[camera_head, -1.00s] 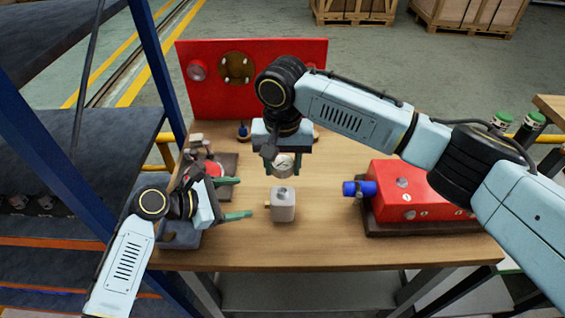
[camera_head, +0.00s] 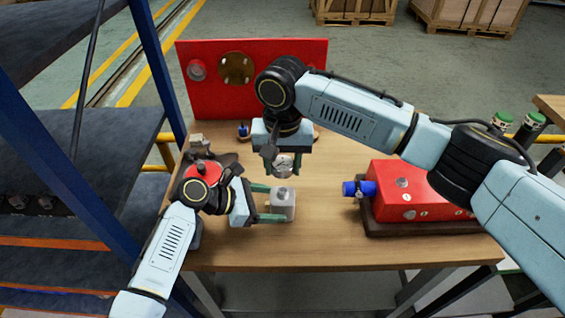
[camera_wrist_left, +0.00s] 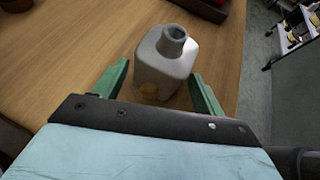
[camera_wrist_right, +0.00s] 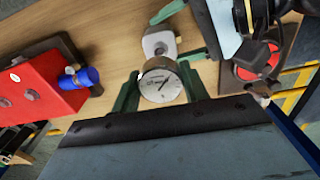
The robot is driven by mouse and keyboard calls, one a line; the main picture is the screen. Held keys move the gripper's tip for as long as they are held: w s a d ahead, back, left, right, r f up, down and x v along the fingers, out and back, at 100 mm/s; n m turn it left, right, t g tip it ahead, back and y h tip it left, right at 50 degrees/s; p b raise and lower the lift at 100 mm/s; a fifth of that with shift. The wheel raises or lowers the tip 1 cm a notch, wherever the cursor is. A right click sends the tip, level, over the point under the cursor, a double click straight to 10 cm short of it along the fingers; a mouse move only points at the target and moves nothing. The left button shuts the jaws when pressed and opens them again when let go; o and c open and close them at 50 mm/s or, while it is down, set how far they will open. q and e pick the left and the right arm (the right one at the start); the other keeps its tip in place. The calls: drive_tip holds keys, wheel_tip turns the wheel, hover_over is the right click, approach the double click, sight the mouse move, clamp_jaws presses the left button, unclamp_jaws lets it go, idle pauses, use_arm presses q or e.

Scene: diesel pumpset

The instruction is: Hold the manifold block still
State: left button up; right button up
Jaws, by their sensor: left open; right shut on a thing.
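The manifold block (camera_head: 283,205) is a light grey block with a round port on top, standing on the wooden table. My left gripper (camera_head: 268,203) is open, with its green fingers on either side of the block's left part. In the left wrist view the block (camera_wrist_left: 165,62) stands between and just beyond the fingertips (camera_wrist_left: 160,78), with a brass fitting on its near face. My right gripper (camera_head: 283,168) is shut on a round pressure gauge (camera_wrist_right: 160,84) with a white dial, held above and behind the block. The right wrist view also shows the block (camera_wrist_right: 159,42) beyond the gauge.
A red unit with a blue cylinder (camera_head: 410,192) sits on a dark base at the right. A red panel (camera_head: 290,70) stands at the back. A dark stand with a red part (camera_head: 205,168) is behind my left wrist. Table front right is clear.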

use_arm(q)
drive_tip(key=shift+x, duration=0.95)
drive_tip(key=shift+c, duration=0.4)
drive_tip(key=c, duration=0.5)
drive_tip(key=o, duration=0.7)
drive_tip(key=shift+c, duration=0.2)
drive_tip(key=c, duration=1.2)
